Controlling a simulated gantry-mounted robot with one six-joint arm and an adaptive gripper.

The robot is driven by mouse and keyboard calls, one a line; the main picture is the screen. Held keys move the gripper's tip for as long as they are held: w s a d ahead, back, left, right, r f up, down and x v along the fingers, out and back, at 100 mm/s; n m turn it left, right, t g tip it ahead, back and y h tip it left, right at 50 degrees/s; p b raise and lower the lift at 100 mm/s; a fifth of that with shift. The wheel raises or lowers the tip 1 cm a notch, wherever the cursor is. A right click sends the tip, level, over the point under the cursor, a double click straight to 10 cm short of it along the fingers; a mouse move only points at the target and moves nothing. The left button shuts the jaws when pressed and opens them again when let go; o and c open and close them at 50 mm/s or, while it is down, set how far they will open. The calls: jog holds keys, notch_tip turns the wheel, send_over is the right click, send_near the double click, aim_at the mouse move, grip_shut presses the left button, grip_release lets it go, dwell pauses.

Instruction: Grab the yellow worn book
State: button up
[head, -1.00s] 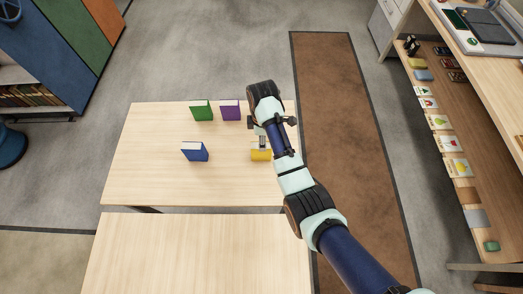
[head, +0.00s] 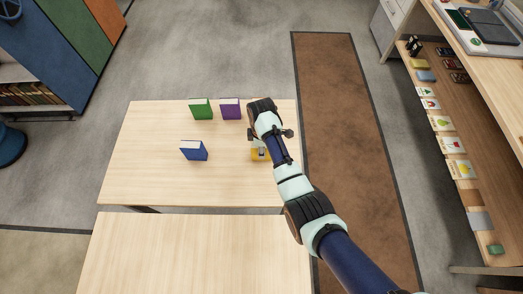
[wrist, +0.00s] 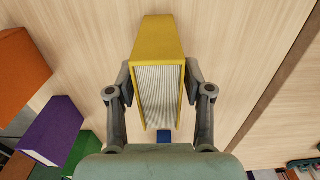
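The yellow worn book (head: 257,156) stands upright near the right end of the far table, mostly hidden under my arm in the head view. In the wrist view the yellow book (wrist: 160,38) shows its pale page edges and lies between my two fingers. My gripper (wrist: 160,83) is open around it, one finger on each side with little space between finger and cover. Whether either finger touches the cover is hard to tell. In the head view my gripper (head: 262,150) is partly hidden by my wrist.
A blue book (head: 194,151) stands to the left. A green book (head: 201,109) and a purple book (head: 230,109) stand farther back. An orange book (wrist: 20,75) shows in the wrist view. A second table (head: 190,255) is nearer. The far table's left part is clear.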

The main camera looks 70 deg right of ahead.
grip_shut()
notch_tip(320, 180, up, 20)
jog(key=p, duration=0.9)
